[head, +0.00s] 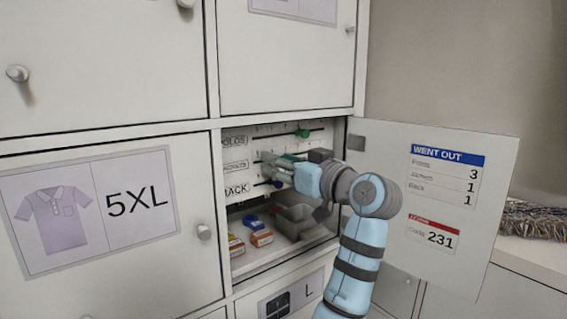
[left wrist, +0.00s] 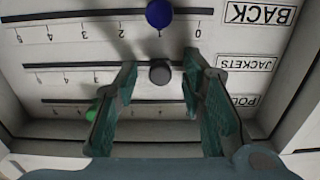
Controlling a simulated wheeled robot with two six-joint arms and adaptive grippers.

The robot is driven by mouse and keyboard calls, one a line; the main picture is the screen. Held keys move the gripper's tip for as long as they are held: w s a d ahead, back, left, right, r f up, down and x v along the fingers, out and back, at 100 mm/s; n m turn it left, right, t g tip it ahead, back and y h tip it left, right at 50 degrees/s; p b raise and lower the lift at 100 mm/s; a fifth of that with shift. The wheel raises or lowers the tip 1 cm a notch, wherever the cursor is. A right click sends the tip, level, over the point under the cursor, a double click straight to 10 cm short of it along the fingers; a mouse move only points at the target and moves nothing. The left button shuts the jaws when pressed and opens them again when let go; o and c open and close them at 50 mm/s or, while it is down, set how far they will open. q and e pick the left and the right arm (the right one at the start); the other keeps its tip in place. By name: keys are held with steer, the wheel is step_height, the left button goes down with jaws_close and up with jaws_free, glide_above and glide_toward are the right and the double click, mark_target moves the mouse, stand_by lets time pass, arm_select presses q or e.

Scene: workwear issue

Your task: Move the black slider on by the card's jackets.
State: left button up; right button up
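The black slider (left wrist: 160,72) sits on the middle JACKETS track in the left wrist view, which shows the board upside down. It covers its own scale mark, roughly level with the BACK row's 1. My left gripper (left wrist: 158,92) is open, with one green finger on each side of the slider and a gap on both sides. In the head view my left gripper (head: 274,166) reaches into the open locker and hides the black slider. The card (head: 443,184) on the open door reads WENT OUT: 3, 1, 1, with jackets 1. My right gripper is not in view.
The blue slider (left wrist: 158,13) is on the BACK track near 1. The green slider (head: 302,133) is on the POLOS track. Below the board are a grey bin (head: 297,216) and small boxes (head: 260,237). The open door (head: 395,150) stands right of my arm.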

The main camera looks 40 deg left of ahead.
arm_select(q)
steer(key=v, duration=0.7)
steer(key=shift+d, duration=0.4)
steer(key=shift+a, duration=0.15)
